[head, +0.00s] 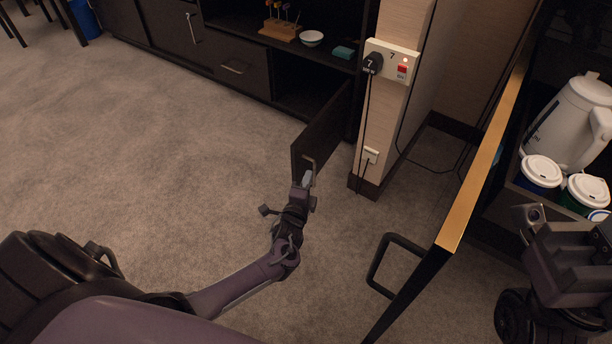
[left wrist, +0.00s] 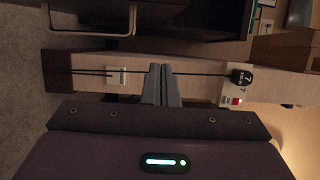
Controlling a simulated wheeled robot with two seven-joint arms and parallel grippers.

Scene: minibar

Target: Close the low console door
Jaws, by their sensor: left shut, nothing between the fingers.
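The low console (head: 150,45) is a dark cabinet along the back. Its door (head: 322,130) stands open at the right end, swung out toward me, with a small metal handle (head: 311,163) near its free edge. The open compartment behind it looks dark. My left gripper (head: 307,180) is at the near edge of the door, by the handle; I cannot tell whether it touches. Its fingers (left wrist: 162,84) are shut and empty in the left wrist view, where I cannot make out the door. My right gripper (head: 545,220) is at the lower right; its fingers are unclear.
A wood-clad pillar (head: 393,100) with a switch plate, black plug and hanging cord stands right of the door. A black panel with a tan top edge (head: 480,170) and loop handle (head: 390,262) juts out nearer me. A kettle (head: 570,125) and lidded cups stand right. Carpet left is clear.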

